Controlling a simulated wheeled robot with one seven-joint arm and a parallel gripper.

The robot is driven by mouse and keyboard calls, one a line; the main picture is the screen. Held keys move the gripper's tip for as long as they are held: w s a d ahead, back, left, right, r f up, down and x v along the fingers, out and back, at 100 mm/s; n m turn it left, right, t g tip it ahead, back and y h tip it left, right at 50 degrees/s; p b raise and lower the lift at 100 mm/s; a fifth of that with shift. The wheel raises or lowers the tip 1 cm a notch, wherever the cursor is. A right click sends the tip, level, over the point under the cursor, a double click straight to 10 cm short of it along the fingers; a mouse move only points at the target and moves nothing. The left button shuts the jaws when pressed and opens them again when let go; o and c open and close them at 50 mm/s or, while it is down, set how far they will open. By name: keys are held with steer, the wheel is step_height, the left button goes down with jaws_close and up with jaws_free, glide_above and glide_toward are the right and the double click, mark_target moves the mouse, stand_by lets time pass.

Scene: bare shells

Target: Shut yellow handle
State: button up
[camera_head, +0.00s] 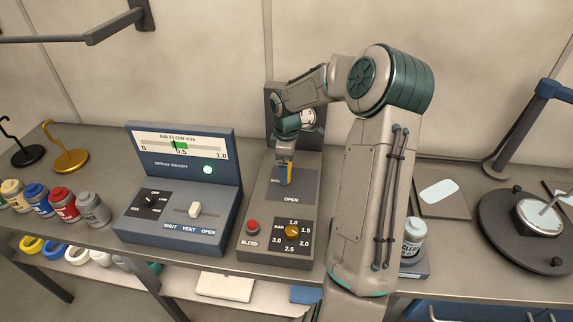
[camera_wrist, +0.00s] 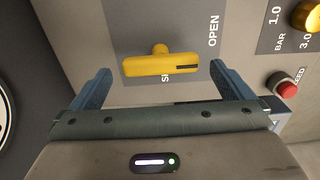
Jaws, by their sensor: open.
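The yellow handle (camera_wrist: 150,66) is a straight bar on a short yellow stub over a dark panel plate. It lies lengthwise between the fingers of my gripper (camera_wrist: 160,75), with one end on the side of the word OPEN; it partly covers the label that starts with S. In the head view the handle (camera_head: 289,172) shows as a small yellow strip, mostly behind my gripper (camera_head: 284,165), above OPEN. My gripper is open, its two blue fingers apart near the two ends of the bar. I cannot tell whether they touch it.
The grey panel also has a red BLEED button (camera_head: 253,226) and an orange BAR knob (camera_head: 292,231). Left of it stands a blue airflow box (camera_head: 168,230) with a white slider (camera_head: 194,209). Small jars (camera_head: 63,203) line the bench's left; a round dark device (camera_head: 535,230) is at right.

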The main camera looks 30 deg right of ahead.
steer(key=shift+f, duration=0.85)
steer(key=c, duration=0.9)
